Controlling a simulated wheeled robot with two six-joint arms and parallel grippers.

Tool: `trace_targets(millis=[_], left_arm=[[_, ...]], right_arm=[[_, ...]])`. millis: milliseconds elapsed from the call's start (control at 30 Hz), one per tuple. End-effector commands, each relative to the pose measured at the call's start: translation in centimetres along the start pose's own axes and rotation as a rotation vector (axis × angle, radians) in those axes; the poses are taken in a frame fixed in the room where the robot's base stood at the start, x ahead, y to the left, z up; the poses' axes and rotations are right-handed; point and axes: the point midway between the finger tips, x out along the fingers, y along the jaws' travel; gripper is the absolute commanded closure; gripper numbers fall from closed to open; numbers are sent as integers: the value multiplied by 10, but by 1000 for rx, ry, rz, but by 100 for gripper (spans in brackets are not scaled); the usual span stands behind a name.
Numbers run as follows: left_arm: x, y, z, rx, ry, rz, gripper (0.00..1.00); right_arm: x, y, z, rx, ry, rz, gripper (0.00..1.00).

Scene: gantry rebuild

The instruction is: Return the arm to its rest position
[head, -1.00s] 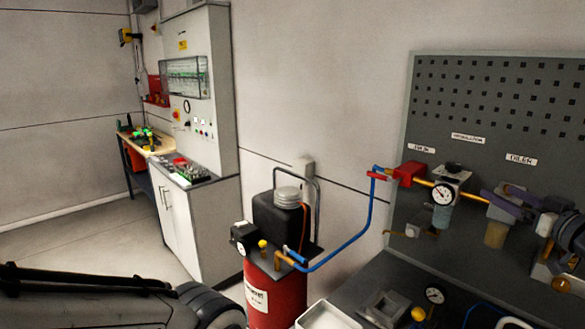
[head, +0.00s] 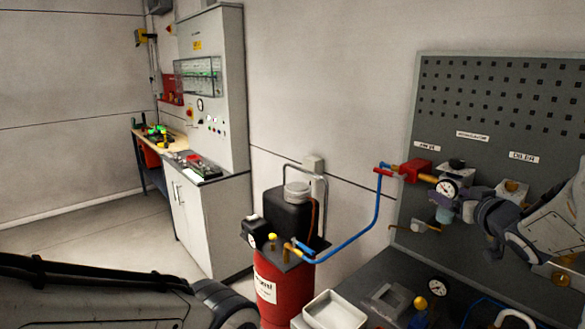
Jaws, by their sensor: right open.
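My right arm comes in from the right edge, in front of the grey perforated panel (head: 480,95). My right gripper (head: 466,204) is open, beside the round pressure gauge (head: 447,188) and the regulator bowl (head: 443,215). Nothing shows held between its fingers, and I cannot tell whether it touches these fittings. The wrist and a pale forearm link hide part of the panel and the fittings on its right. My left arm's dark, bulky links fill the lower left corner. The left gripper is outside the picture.
A red compressor tank (head: 285,289) with a black top stands left of the panel. A blue hose (head: 370,228) runs from it to a red valve (head: 413,171). A white tray (head: 335,312) and a lower gauge (head: 437,286) are below. A white cabinet (head: 208,222) stands back left, beside open floor.

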Motion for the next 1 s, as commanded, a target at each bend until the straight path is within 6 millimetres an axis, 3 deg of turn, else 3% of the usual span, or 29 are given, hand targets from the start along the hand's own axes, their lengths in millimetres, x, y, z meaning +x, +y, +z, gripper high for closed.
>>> trace_targets(millis=[133,267,367,500,633,800,900,1000], left_arm=[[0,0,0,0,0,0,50],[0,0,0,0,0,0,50],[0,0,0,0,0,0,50],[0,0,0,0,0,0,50],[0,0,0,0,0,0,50],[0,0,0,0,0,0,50],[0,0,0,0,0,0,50],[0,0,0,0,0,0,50]], right_arm=[[5,-74,18,-19,-142,-3,19],[-17,-152,56,-49,-346,-37,19],[-54,-210,91,-87,-526,-101,19],[-125,-272,140,-167,-773,-214,19],[-202,-310,177,-261,-989,-347,19],[-283,-329,205,-370,-1194,-492,19],[-309,-331,212,-409,-1259,-541,19],[-320,-330,215,-424,-1288,-559,19]])
